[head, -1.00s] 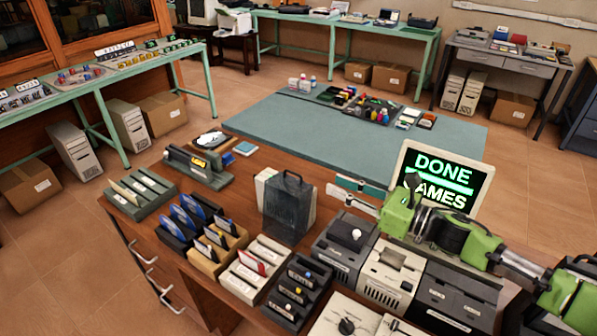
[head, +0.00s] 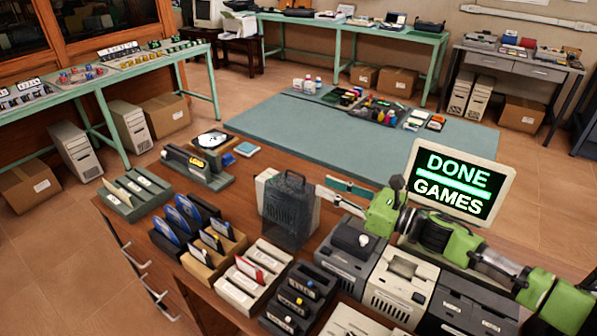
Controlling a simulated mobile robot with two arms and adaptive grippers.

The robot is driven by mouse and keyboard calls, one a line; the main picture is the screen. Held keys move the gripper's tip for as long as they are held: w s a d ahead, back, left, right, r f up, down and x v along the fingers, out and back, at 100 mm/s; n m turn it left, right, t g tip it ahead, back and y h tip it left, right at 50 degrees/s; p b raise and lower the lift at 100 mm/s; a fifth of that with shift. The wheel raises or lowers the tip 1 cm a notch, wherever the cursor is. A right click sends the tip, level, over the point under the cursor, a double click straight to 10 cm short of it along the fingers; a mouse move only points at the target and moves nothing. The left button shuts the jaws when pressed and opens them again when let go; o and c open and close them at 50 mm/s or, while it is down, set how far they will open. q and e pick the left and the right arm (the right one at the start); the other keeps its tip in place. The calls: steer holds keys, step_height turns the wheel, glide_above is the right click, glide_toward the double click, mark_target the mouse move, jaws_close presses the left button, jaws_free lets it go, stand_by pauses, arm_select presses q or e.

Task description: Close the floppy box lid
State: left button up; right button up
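The floppy box (head: 289,216) stands on the wooden desk in the middle of the head view. It has a smoky see-through lid with a handle at its top, upright in front of pale beige parts. I cannot tell how far the lid is from shut. My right gripper (head: 322,185) reaches in from the right with its two fingers pointing left, apart and empty. Its fingertips are at the upper right edge of the box; whether they touch it I cannot tell. My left gripper is not in view.
A screen (head: 459,183) reading "DONE GAMES" stands behind my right arm. Grey and beige drives (head: 403,280) sit below the arm. Disk racks (head: 257,275) stand in front and left of the box. A teal mat (head: 300,130) lies behind, with free room.

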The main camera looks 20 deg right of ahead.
mark_target(298, 174)
steer(key=p+x, duration=0.2)
steer(key=x, duration=0.6)
steer(key=shift+w+a+r+p, duration=0.1)
steer(key=shift+w+a+p, duration=0.1)
steer(key=shift+w+p, duration=0.15)
steer(key=shift+w+a, duration=0.3)
steer(key=shift+w, duration=0.05)
jaws_close()
